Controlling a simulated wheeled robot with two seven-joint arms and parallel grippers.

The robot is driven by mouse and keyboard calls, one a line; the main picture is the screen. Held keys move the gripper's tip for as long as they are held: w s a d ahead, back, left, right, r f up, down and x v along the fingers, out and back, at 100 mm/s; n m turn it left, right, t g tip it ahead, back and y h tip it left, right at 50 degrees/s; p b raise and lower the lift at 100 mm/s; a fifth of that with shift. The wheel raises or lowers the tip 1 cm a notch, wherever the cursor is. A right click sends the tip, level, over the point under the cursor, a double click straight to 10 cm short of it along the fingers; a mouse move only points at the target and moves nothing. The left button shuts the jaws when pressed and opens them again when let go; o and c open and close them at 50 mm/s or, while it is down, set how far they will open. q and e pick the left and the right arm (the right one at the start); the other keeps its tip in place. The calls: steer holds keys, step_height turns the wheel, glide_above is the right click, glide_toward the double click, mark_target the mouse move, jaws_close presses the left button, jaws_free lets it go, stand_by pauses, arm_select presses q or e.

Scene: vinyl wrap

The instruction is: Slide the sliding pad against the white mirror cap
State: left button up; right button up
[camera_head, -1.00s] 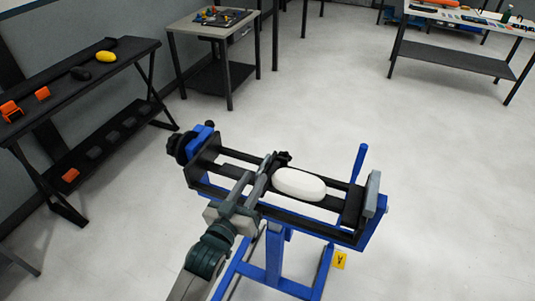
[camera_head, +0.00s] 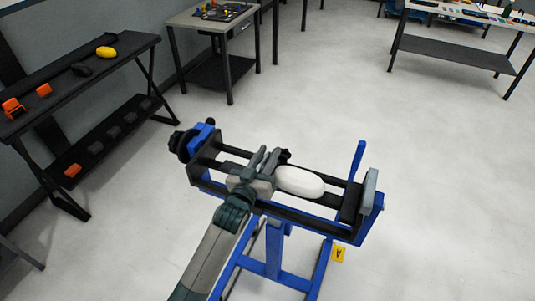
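The white mirror cap (camera_head: 299,181) is an oval shell lying on the dark rails of the blue-framed stand. The sliding pad (camera_head: 285,155) is a dark piece across the rails at the cap's left end, mostly hidden behind my gripper. The pad and the cap look very close; I cannot tell if they touch. My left gripper (camera_head: 268,156) is over the rails, just left of the pad and the cap. Its two fingers show a narrow gap with nothing seen between them. My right gripper is not in view.
The stand has a grey end plate (camera_head: 370,190) at right and a black knob (camera_head: 183,146) at left. A blue lever (camera_head: 357,160) rises behind it. A black shelf table (camera_head: 75,75) stands at left. Open floor (camera_head: 440,180) lies to the right.

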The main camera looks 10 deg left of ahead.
arm_select(q)
steer(key=shift+c, duration=0.3)
jaws_close()
steer(key=d, duration=0.3)
steer(key=shift+s+d, duration=0.15)
steer(key=shift+s, duration=0.15)
steer(key=shift+o, duration=0.3)
jaws_free()
steer(key=shift+s, duration=0.15)
